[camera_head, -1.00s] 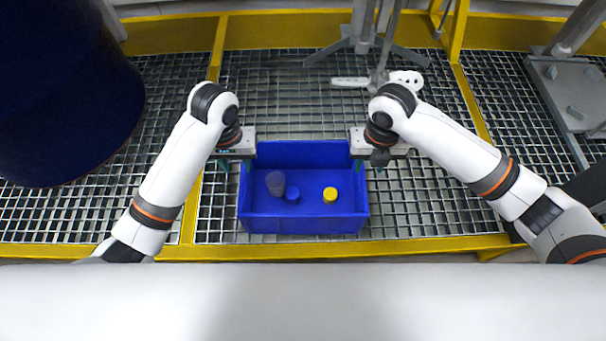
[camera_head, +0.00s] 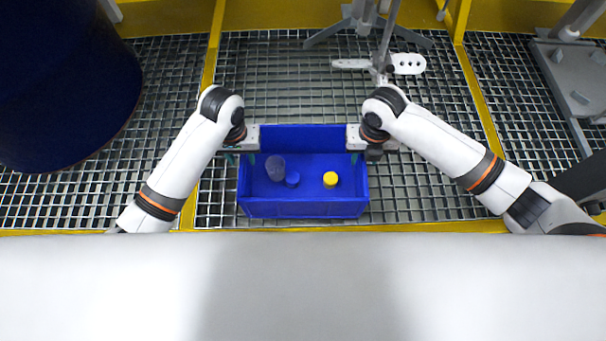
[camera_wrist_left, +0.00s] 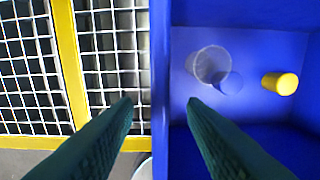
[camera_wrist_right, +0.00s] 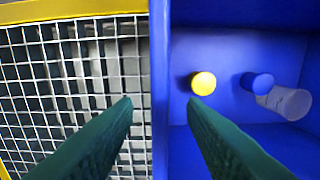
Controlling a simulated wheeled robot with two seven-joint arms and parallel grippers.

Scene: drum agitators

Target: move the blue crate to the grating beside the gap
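The blue crate (camera_head: 303,208) sits on the grating in front of me. It holds a translucent grey cup (camera_head: 275,168), a small blue cylinder (camera_head: 292,179) and a yellow cylinder (camera_head: 330,179). My left gripper (camera_head: 241,158) is at the crate's left wall, with its fingers apart on either side of that wall. The left wrist view shows space between the fingers (camera_wrist_left: 159,101) and the wall. My right gripper (camera_head: 364,158) straddles the right wall in the same way, its fingers (camera_wrist_right: 160,101) apart. I cannot make out a gap in the grating.
A large dark blue drum (camera_head: 60,85) stands on the left. Behind the crate is a grey stand with a white slotted plate (camera_head: 407,64). Yellow beams (camera_head: 213,60) divide the grating. A grey metal plate (camera_head: 572,80) is at the right. Bare grating (camera_head: 275,75) lies behind the crate.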

